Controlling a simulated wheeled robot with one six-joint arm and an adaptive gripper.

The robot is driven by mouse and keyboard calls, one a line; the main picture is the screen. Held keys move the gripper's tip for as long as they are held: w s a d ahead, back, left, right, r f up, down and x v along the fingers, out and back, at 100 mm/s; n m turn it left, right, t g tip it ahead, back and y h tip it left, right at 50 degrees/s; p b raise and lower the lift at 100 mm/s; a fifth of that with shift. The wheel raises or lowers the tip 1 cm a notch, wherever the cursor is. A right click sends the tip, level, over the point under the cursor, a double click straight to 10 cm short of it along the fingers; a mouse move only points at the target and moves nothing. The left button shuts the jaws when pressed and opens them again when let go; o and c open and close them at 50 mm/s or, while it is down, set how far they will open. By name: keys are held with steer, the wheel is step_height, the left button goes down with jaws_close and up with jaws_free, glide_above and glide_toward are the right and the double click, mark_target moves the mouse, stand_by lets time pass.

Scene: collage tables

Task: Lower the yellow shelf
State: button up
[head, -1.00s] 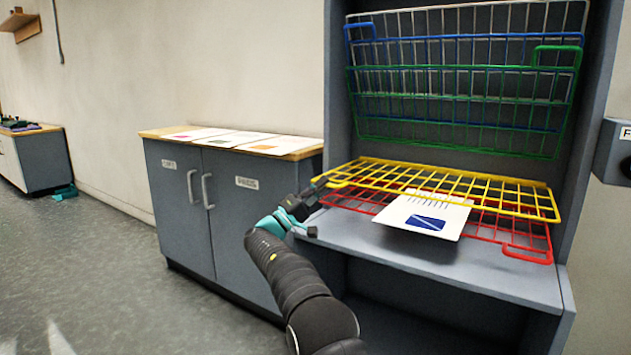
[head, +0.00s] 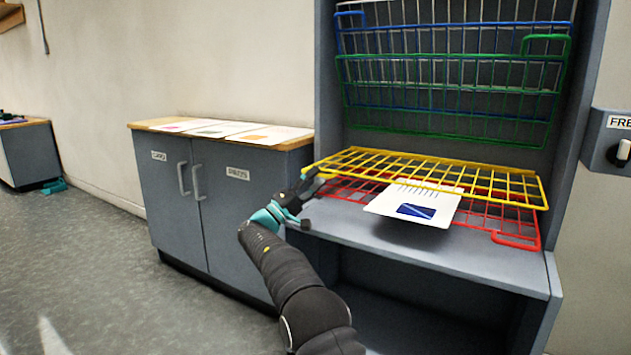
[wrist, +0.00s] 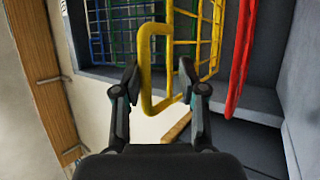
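The yellow wire shelf (head: 440,176) lies about level in the grey rack, just above the red wire shelf (head: 515,221). My gripper (head: 316,176) is at the yellow shelf's left front corner in the head view. In the wrist view my gripper (wrist: 158,66) has its fingers apart, with the yellow shelf's looped handle (wrist: 146,70) between them. Clear space shows beside the handle, and I see no firm grip on it. The red shelf (wrist: 240,65) is to the right there.
A white sheet with a dark blue block (head: 415,204) lies at the red shelf. Green (head: 450,130) and blue (head: 350,18) wire shelves stand raised behind. A grey cabinet (head: 220,205) with papers on top is left. Open floor (head: 90,270) lies further left.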

steer(key=shift+a, duration=0.2)
stand_by(0.3)
steer(key=v, duration=1.2)
